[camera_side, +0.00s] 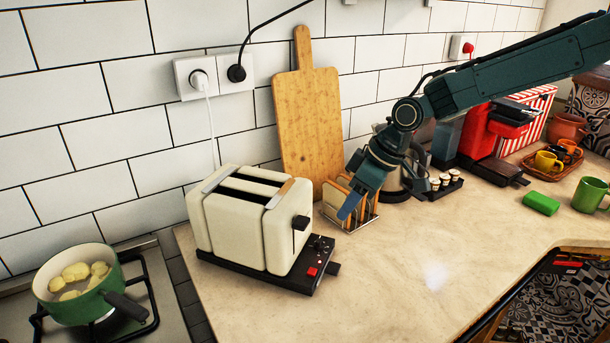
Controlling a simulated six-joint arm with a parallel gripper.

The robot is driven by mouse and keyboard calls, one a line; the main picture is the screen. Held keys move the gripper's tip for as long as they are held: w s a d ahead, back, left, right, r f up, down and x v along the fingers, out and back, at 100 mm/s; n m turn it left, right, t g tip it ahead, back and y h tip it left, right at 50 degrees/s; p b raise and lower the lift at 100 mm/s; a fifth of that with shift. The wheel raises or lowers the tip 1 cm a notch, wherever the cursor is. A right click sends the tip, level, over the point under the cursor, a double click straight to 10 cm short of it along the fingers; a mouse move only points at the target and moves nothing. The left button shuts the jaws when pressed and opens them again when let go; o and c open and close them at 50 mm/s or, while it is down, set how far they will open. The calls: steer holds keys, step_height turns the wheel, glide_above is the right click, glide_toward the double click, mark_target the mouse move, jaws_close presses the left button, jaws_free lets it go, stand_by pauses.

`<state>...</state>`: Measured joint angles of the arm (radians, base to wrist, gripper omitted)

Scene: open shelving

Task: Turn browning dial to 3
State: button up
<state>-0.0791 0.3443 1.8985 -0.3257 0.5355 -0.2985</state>
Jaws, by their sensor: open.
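A cream toaster (233,222) with a black base stands on the counter, left of the middle. Its right end carries a black lever (301,223), a small dial (319,243) on the base panel and a red button (312,271). The dial's setting is too small to read. My gripper (347,210) is open and points down, to the right of the toaster and apart from it. It is in front of a toast rack (366,221) holding bread slices and partly hides it.
A wooden cutting board (308,118) leans on the tiled wall behind. A green pot (84,298) sits on the stove at left. A red machine (487,130), a green block (541,203) and a green mug (590,195) stand at right. The front middle of the counter (420,275) is clear.

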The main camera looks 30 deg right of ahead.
mark_target(320, 239)
steer(key=shift+w+d+r+n+h, duration=0.1)
steer(key=shift+w+r+n+h, duration=0.35)
steer(key=shift+r, duration=0.2)
steer(key=shift+x, duration=6.95)
steer(key=shift+c, duration=0.3)
jaws_close()
steer(key=shift+n, duration=0.25)
